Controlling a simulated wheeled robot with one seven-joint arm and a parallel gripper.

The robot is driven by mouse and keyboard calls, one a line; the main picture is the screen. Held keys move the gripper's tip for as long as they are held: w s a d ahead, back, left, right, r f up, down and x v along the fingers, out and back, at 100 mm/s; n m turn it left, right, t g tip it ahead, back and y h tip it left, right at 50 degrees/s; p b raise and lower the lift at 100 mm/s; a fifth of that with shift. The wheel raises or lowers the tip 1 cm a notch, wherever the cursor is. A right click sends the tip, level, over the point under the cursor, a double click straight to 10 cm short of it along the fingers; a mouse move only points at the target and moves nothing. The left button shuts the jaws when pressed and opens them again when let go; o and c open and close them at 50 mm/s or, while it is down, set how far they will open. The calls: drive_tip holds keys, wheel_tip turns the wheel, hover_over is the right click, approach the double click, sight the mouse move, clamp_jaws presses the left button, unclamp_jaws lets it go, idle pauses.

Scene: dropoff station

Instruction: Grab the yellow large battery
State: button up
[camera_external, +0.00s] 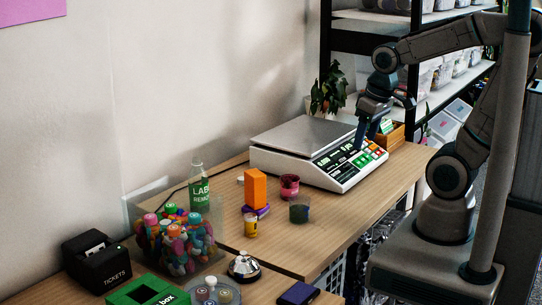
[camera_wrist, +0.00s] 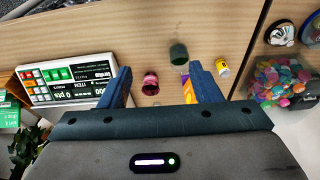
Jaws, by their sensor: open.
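The yellow battery (camera_external: 251,225) is a small upright yellow cylinder with a pale label, standing on the wooden table in front of an orange block. It also shows in the wrist view (camera_wrist: 222,69), just right of my right-hand finger and outside the jaws. My gripper (camera_external: 373,130) is above the scale's right end, well to the right of and higher than the battery. In the wrist view my blue fingers (camera_wrist: 160,84) are spread apart with nothing held between them.
A pink cup (camera_external: 289,188) and a dark green cup (camera_external: 299,210) stand nearby. The white scale (camera_external: 318,150) is behind them.

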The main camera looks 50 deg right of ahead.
drive_tip(key=shift+c, duration=0.3)
idle(0.4)
drive_tip(key=n+g, duration=0.3)
drive_tip(key=n, duration=0.8)
hover_over(250, 214)
wheel_tip(250, 214, down, 10)
wheel_tip(250, 214, down, 14)
drive_tip(key=shift+s+a+r+p, duration=0.1)
drive_tip(key=shift+s+r+p, duration=0.05)
drive_tip(key=shift+p, duration=0.15)
drive_tip(key=c, duration=1.1)
